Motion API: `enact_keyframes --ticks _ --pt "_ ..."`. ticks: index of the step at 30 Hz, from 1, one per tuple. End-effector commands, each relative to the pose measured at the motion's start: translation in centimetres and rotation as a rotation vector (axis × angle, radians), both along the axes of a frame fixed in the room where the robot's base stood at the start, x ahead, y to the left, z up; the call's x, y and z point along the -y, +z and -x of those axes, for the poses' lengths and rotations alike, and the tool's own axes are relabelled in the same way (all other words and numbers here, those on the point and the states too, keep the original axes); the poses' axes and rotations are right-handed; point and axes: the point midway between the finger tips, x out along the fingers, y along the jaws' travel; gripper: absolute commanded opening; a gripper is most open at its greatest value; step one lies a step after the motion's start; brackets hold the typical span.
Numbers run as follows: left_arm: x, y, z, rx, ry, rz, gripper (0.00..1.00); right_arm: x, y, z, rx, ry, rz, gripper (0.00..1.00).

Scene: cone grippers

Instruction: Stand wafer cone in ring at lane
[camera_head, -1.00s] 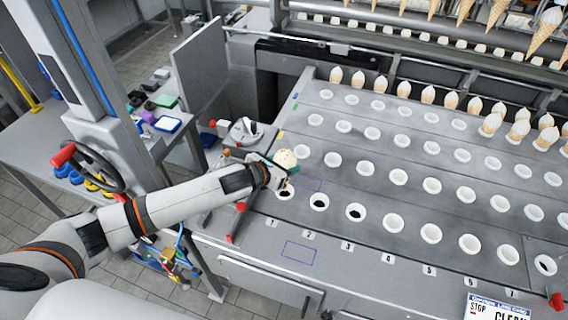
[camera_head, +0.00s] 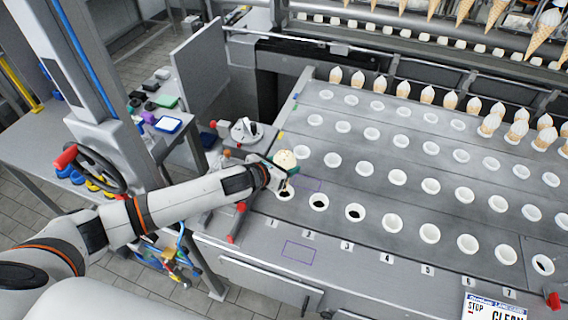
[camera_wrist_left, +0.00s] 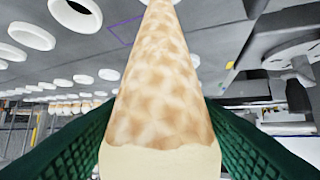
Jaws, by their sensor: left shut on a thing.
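My left gripper (camera_head: 283,171) is shut on a wafer cone, just above the front-left corner of the lane table. The cone's pale top (camera_head: 284,158) shows in the head view, and its tan body (camera_wrist_left: 160,80) fills the middle of the left wrist view between green finger pads. Its tip points away from the wrist camera toward the table, near a ring, but a gap or contact there cannot be told. The ring at lane 1 (camera_head: 285,194) lies just below the gripper, partly covered by it. Open rings stand at lane 2 (camera_head: 319,202) and lane 3 (camera_head: 355,213). My right gripper is not in view.
Rows of white rings fill the grey table (camera_head: 330,240). Several filled cones (camera_head: 403,89) stand along the back row. A red-ended lever (camera_head: 238,222) and a small fixture (camera_head: 246,131) sit at the table's left edge. A side bench (camera_head: 60,150) stands at left.

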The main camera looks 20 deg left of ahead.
Motion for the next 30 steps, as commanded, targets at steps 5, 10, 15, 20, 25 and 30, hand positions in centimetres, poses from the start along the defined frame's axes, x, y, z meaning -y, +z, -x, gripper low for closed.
enact_keyframes --ticks 5,10,15,20,25,30 --pt "0.0 0.0 0.0 0.0 0.0 0.0 0.44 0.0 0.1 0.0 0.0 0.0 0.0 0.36" --pt "0.0 -0.1 0.0 0.0 -0.001 0.0 0.44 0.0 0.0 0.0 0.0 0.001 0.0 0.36" --pt "0.0 -0.7 0.0 0.0 -0.001 0.0 0.44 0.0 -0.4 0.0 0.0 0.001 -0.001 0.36" --pt "0.1 -1.1 0.0 0.0 -0.002 0.001 0.44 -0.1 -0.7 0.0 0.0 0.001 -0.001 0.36" --pt "0.1 -1.6 0.0 0.001 -0.002 0.001 0.44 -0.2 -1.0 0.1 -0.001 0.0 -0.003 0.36" --pt "0.0 -2.1 0.0 0.001 -0.001 0.001 0.44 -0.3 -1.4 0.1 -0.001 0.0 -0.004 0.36"
